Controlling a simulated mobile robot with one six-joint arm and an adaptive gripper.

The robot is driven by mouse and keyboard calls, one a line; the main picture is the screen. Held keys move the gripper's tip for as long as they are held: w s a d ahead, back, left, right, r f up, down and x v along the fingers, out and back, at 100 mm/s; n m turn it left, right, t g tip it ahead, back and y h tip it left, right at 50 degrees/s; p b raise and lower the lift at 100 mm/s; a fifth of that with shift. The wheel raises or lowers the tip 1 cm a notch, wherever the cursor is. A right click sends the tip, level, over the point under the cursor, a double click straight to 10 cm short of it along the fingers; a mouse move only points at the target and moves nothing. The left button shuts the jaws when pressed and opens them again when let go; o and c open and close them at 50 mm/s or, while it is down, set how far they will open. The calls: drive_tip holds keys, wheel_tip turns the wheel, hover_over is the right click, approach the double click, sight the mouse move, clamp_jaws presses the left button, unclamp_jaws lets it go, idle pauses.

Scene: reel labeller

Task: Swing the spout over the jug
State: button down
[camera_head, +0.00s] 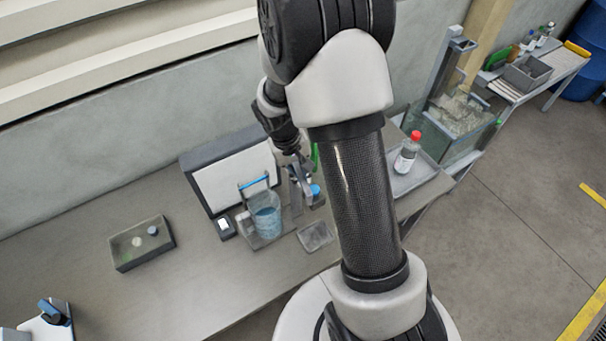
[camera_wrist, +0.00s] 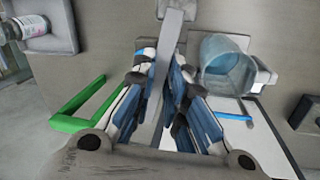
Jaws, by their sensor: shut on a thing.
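The clear jug (camera_head: 265,222), with bluish contents, stands on a grey stand on the bench, left of my gripper. In the wrist view the jug (camera_wrist: 226,72) is right of my fingers, its round mouth uncovered. My gripper (camera_wrist: 163,82) is shut on this bar. In the head view my gripper (camera_head: 293,168) is small and partly hidden; the spout (camera_head: 297,200) shows below it.
A white panel (camera_head: 232,180) with a blue bar stands behind the jug. A green handle (camera_wrist: 75,108) is left of my fingers in the wrist view. A red-capped bottle (camera_head: 407,155) stands on a tray at the right.

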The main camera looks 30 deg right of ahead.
drive_tip(key=w+a+m+g+y+b, duration=0.1)
drive_tip(key=w+m, duration=0.5)
drive_tip(key=m, duration=0.9)
drive_tip(key=shift+w+a+m+g+y+b, duration=0.35)
drive_tip(key=shift+a+y+b, duration=0.25)
drive_tip(key=shift+a+b, duration=0.95)
drive_tip(key=shift+a+p, duration=0.3)
drive_tip(key=shift+p, duration=0.05)
drive_tip(key=c, duration=1.6)
unclamp_jaws()
drive_tip(key=shift+s, duration=0.1)
wheel_tip(320, 180, up, 12)
drive_tip(key=w, duration=0.2)
drive_tip(key=shift+w, duration=0.15)
drive_tip(key=shift+f, duration=0.1)
